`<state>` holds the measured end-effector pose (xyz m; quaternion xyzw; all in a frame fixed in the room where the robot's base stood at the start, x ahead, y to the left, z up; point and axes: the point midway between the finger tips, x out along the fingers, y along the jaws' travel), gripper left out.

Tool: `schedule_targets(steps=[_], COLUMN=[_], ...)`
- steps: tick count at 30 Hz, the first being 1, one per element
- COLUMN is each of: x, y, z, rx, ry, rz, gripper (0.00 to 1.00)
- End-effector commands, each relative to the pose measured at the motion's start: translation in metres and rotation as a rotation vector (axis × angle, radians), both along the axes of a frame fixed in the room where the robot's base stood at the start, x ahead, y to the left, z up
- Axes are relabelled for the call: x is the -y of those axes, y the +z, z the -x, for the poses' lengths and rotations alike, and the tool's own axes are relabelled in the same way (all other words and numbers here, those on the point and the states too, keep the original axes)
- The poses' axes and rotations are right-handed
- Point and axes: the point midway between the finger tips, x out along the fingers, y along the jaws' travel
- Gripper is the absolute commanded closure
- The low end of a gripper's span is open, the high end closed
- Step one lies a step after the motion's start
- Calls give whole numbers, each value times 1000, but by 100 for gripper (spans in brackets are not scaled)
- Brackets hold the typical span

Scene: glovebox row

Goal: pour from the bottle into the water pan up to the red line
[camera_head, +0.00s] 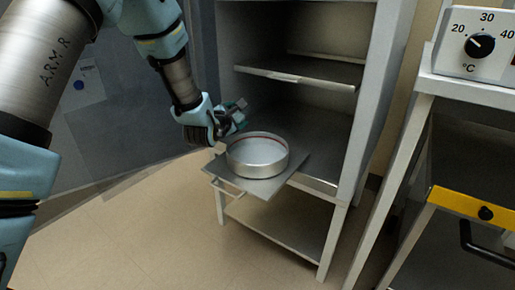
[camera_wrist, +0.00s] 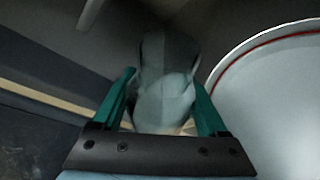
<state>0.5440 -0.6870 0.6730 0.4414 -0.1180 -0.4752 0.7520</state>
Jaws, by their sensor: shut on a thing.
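The water pan (camera_head: 258,158) is a round, shallow metal pan on a pull-out shelf at the front of the cabinet. Its red line runs just below the rim inside; the wrist view shows part of the pan (camera_wrist: 275,105) at the right. I cannot tell the water level. My gripper (camera_head: 237,114) is just behind and left of the pan's rim. In the wrist view my gripper (camera_wrist: 165,100) has its green fingers on either side of a grey, see-through bottle (camera_wrist: 165,85), shut on it. The bottle is mostly hidden in the head view, and its tilt is unclear.
The pull-out shelf (camera_head: 270,188) extends from an open cabinet with another shelf (camera_head: 300,77) above. A cabinet side post (camera_head: 365,100) stands right of the pan. Farther right are a temperature dial box (camera_head: 475,50) and a yellow-edged drawer (camera_head: 470,203). The floor at front left is clear.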

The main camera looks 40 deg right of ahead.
Motion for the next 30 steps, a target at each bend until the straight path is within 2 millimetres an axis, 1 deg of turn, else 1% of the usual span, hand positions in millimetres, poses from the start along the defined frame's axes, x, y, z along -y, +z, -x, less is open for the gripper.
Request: schedule_targets(steps=[30], x=[-1], y=[-5], z=[-3], rx=[106], ry=[1], rz=[-26], gripper=[100])
